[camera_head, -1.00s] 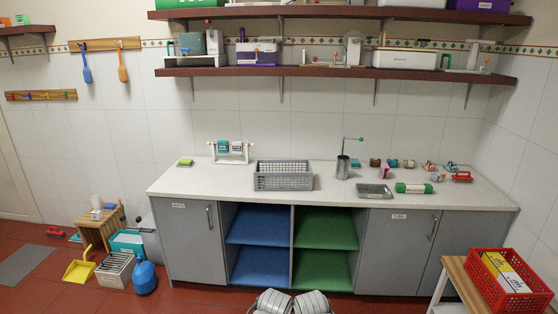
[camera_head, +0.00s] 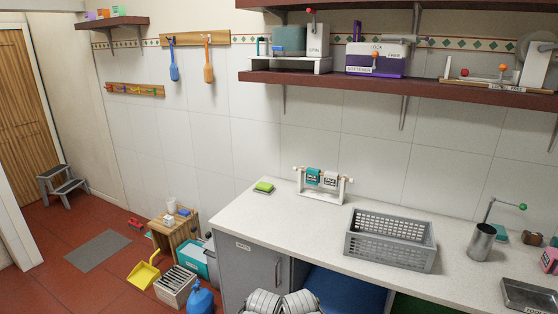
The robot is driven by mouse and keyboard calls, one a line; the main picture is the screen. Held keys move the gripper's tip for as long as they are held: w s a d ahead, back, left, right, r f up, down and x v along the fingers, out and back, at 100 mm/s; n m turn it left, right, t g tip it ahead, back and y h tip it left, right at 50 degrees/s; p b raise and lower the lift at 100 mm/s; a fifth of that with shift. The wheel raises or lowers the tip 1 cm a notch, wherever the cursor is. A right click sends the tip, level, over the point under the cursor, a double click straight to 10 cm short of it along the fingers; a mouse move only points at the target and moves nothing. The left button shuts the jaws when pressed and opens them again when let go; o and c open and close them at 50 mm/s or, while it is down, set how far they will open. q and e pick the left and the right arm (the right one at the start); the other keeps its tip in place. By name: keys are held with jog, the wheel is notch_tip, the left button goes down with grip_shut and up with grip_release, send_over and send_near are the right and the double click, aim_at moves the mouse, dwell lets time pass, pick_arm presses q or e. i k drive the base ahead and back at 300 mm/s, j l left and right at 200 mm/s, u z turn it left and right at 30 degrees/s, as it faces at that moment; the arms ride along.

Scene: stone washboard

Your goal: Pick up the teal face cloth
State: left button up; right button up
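A small teal cloth (camera_head: 312,176) hangs on a white rack (camera_head: 318,198) at the back left of the counter. A grey cloth (camera_head: 329,179) hangs beside it on the same bar. Both have small labels that I cannot read for sure. Only rounded grey parts of my own arms show at the bottom edge, well below and in front of the rack. No gripper fingers are visible, and nothing of mine touches the cloths.
A grey basket (camera_head: 390,240) stands right of the rack on the counter (camera_head: 322,237). A green sponge-like item (camera_head: 264,187) lies to its left. A metal cup (camera_head: 482,241) and tray (camera_head: 530,297) are at the right. A wall shelf (camera_head: 400,88) hangs above.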

aim_at(312, 177)
jog(key=i+j+u, duration=0.1)
jog(key=i+u, duration=0.2)
jog(key=i, duration=0.25)
jog(key=i+u, duration=0.3)
jog(key=i, duration=0.2)
jog(key=i+j+z, duration=0.2)
jog(key=i, duration=0.25)
jog(key=i+z, duration=0.2)
jog(key=i, duration=0.2)
jog(key=i+j+z, duration=1.05)
jog(key=k+l, duration=0.05)
jog(key=k, duration=0.05)
